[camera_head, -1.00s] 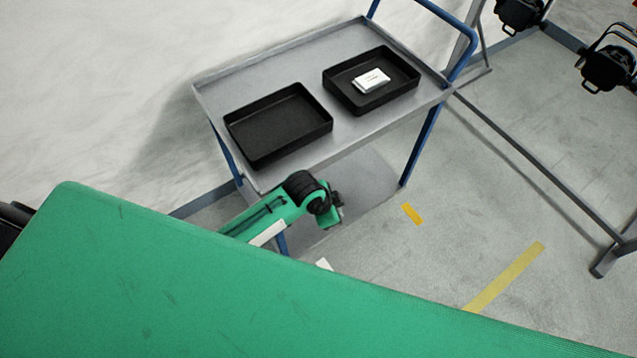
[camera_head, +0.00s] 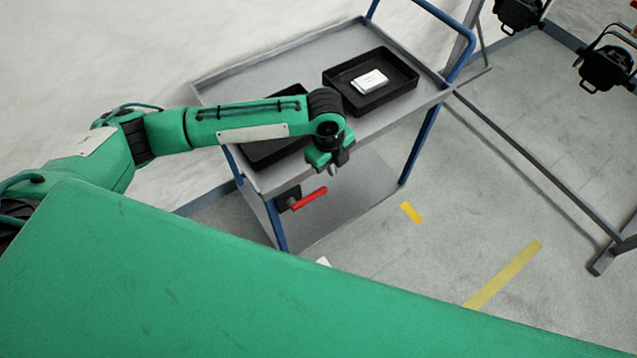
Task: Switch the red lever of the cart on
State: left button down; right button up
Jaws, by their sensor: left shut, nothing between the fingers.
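The cart (camera_head: 227,88) is a grey two-shelf trolley with blue legs and a blue handle. Its red lever (camera_head: 309,199) sticks out to the right and slightly up from a dark switch box (camera_head: 287,197) under the top shelf, near the front leg. My left gripper (camera_head: 332,168) is above and a little right of the lever in the picture, apart from it, at the cart's near edge. It is shut and holds nothing; its fingertips are small in view. My left forearm passes over the near-left part of the top shelf. My right gripper is not in view.
A black tray (camera_head: 400,90) holding a white box (camera_head: 369,82) sits on the top shelf; another black tray (camera_head: 262,154) is partly hidden by my arm. A grey metal frame (camera_head: 540,165) and black lamps (camera_head: 606,68) stand right. Taped floor at lower right is clear.

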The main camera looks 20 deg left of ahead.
aim_at(319, 191)
pick_arm(q)
jog(key=shift+m+y, duration=0.6)
jog(key=shift+m, duration=0.1)
jog(key=shift+w+a+r, duration=0.1)
jog(key=shift+a+r, duration=0.45)
jog(key=shift+a, duration=0.4)
jog(key=shift+w+a+r, duration=0.1)
jog(key=shift+a+r, duration=0.45)
jog(key=shift+a, duration=0.35)
notch_tip(319, 191, down, 14)
jog(key=p, duration=0.3)
jog(key=shift+p, duration=0.4)
jog(key=shift+g, duration=0.3)
jog(key=shift+f, duration=0.15)
